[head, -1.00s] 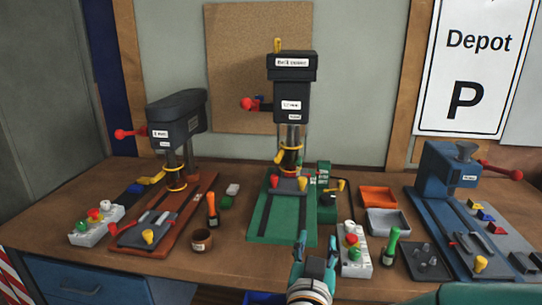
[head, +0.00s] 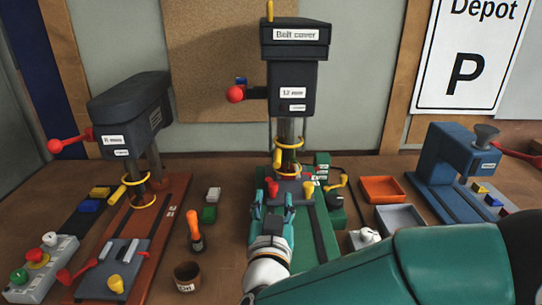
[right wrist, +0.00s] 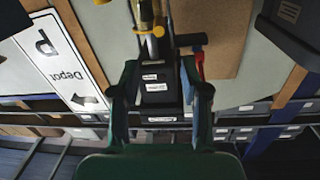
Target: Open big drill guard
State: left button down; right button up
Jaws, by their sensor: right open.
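The big drill (head: 294,90), dark grey with labels "Belt cover" and "12 mm", stands at the centre back on a green base (head: 318,228). Yellow rings of its guard (head: 290,143) surround the spindle below the head. My right gripper (head: 272,200) is open and empty, low in front of the drill's vise, its fingers pointing up and away. It appears below the guard and apart from it. In the right wrist view the drill (right wrist: 157,75) appears between my open fingers (right wrist: 160,92), with yellow parts (right wrist: 152,28) beyond them. My left gripper is out of view.
A smaller drill (head: 130,115) with a red handle stands left. An orange-handled screwdriver (head: 194,228) and brown cup (head: 187,276) stand between the drills. An orange tray (head: 382,189), grey tray (head: 400,218) and blue machine (head: 455,170) are right. My right arm covers the front right.

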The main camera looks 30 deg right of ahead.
aim_at(277, 157)
jog(key=p+x, duration=0.3)
jog(key=x, duration=1.3)
jog(key=shift+d, duration=0.15)
jog(key=shift+w, duration=0.1)
grip_shut()
jog(key=shift+r+p, duration=0.1)
jog(key=shift+p, duration=0.2)
